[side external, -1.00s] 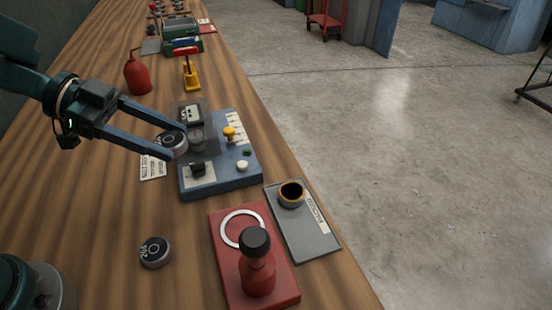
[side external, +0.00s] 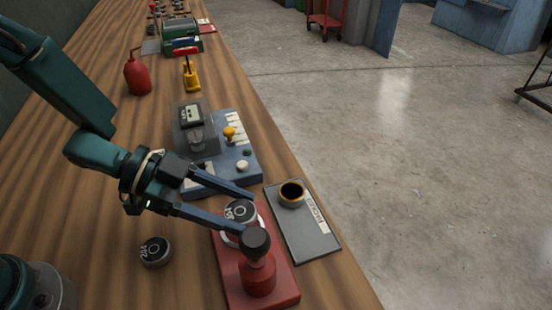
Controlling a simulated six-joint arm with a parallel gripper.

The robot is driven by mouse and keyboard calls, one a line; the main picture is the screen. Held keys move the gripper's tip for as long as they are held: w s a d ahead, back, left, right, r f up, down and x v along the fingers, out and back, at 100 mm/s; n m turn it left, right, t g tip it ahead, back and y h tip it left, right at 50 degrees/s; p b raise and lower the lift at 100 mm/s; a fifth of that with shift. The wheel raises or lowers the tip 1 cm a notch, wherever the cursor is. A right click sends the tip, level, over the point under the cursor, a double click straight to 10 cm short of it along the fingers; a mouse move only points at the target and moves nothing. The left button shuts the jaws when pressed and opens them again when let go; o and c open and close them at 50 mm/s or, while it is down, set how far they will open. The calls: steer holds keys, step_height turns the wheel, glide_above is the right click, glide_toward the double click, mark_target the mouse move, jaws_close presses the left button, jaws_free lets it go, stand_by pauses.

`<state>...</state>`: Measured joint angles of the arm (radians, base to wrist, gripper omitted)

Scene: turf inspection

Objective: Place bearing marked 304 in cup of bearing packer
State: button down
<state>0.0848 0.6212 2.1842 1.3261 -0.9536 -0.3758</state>
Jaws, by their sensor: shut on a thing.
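My gripper (side external: 244,213) is shut on a dark round bearing (side external: 238,211), one finger on each side of it. Its white marking is too small to read surely. The bearing is over the white ring of the cup (side external: 228,240) on the red bearing packer (side external: 232,270); whether it hangs above or touches the ring, I cannot tell. The packer's red post with a black knob (side external: 255,241) stands just in front of the cup, close to the lower finger. A second bearing (side external: 155,251), with a marking that looks like 204 or 202, lies on the bench to the left.
A grey labelled plate (side external: 300,233) with a black and gold ring-shaped part (side external: 291,192) lies right of the packer. A blue instrument box (side external: 240,172) stands behind. A red bottle (side external: 138,74) and a yellow-based tool (side external: 191,76) are farther back. Bare wood lies around the second bearing.

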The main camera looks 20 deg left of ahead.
steer(key=shift+f, duration=1.35)
steer(key=shift+f, duration=0.1)
